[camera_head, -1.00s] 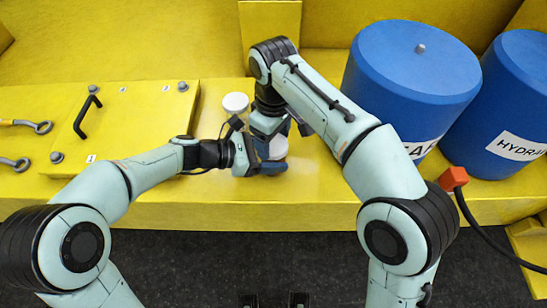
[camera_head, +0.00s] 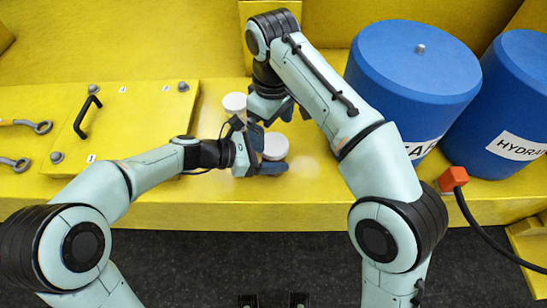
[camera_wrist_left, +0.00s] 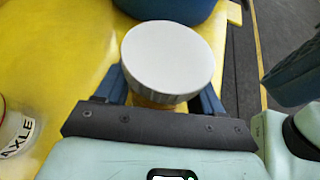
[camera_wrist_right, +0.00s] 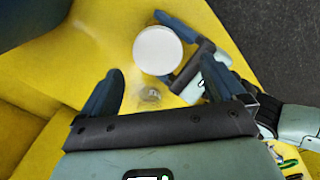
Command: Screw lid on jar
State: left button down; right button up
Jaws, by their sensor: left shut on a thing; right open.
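A white ribbed lid (camera_head: 275,147) sits on top of a jar between the fingers of my left gripper (camera_head: 268,151). The left wrist view shows the lid (camera_wrist_left: 168,55) close up, with a small amber strip of the jar (camera_wrist_left: 153,101) under its near edge. My left gripper is shut on the jar, and the lid hides most of it. How tightly the lid sits cannot be seen. My right gripper (camera_head: 270,115) is open and empty, just behind the lid and apart from it. In the right wrist view the lid (camera_wrist_right: 158,50) lies beyond its open fingers.
A second white-topped jar (camera_head: 234,103) stands behind my left gripper; its label (camera_wrist_left: 20,135) reads AXLE. Two blue drums (camera_head: 415,75) (camera_head: 515,115) stand at the right. A yellow plate with a black handle (camera_head: 87,117) lies left. The yellow bench's front strip (camera_head: 200,215) is clear.

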aim_at(274, 144)
jog(key=shift+c, duration=0.3)
jog(key=n, duration=0.4)
jog(key=shift+a+r, duration=0.2)
jog(key=shift+r, duration=0.15)
jog(key=n, duration=0.2)
jog(key=r+n, duration=0.1)
jog(key=n, duration=0.1)
jog(key=shift+n, duration=0.4)
jog(key=n, duration=0.3)
jog(key=shift+r+n, duration=0.3)
jog(key=shift+r, duration=0.1)
jog(key=n, duration=0.2)
jog(key=r+n, duration=0.1)
jog(key=shift+w+d+n, duration=0.1)
jog(key=shift+d+n, duration=0.25)
jog(key=shift+n, duration=0.05)
jog(key=shift+f, duration=0.1)
jog(key=shift+f, duration=3.9)
